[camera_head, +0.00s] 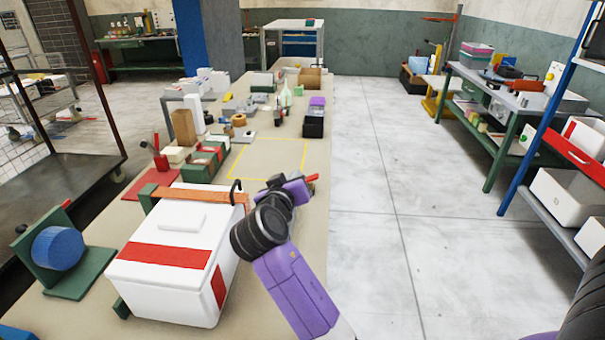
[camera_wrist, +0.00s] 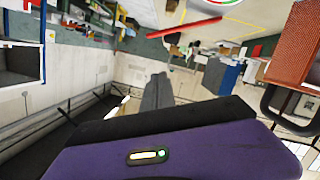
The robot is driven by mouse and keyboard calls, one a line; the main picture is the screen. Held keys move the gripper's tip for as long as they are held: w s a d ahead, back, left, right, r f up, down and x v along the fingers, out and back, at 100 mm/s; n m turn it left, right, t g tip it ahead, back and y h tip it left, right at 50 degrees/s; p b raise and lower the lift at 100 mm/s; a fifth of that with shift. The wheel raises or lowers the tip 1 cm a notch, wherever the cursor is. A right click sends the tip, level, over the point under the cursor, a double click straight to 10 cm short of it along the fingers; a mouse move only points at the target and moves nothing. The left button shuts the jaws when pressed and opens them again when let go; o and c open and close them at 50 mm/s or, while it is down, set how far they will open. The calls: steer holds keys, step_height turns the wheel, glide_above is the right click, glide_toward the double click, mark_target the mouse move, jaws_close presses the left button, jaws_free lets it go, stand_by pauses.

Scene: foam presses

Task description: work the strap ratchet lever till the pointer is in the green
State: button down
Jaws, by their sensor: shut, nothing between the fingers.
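A white box with red bands (camera_head: 175,255) stands on the near end of the bench. An orange strap (camera_head: 200,194) runs along its far side; an orange part also shows in the wrist view (camera_wrist: 301,45), with a black loop (camera_wrist: 285,112) beside it. A black hook (camera_head: 236,188) rises at the strap's right end. My gripper (camera_head: 300,187) is right of the box, at the strap end, its fingertips largely hidden by my wrist. In the wrist view its grey fingers (camera_wrist: 158,92) are together and empty. A red bar (camera_head: 312,178) shows just beyond it, probably the lever. I cannot read a pointer.
A green stand with a blue disc (camera_head: 58,248) is left of the box. A red plate with an upright clamp (camera_head: 157,165) lies beyond. A yellow outlined area (camera_head: 268,155) on the bench is clear. Boxes and tools crowd the far bench. Open floor lies right.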

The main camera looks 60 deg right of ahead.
steer(key=w+d+f+p, duration=0.1)
steer(key=d+f+p, duration=0.2)
steer(key=d, duration=0.7)
steer(key=shift+f, duration=1.4)
steer(key=f+m+b, duration=0.1)
steer(key=b, duration=0.1)
steer(key=s+f+m+t+b, duration=0.1)
steer(key=f+b, duration=0.1)
steer(key=b, duration=0.1)
steer(key=s+f+m+y+b, duration=0.1)
steer(key=f+b, duration=0.1)
steer(key=b, duration=0.1)
steer(key=shift+s+d+f+m, duration=0.1)
steer(key=shift+d+f+m, duration=0.2)
steer(key=shift+d, duration=0.1)
steer(key=shift+r+p, duration=0.35)
steer(key=shift+p, duration=0.1)
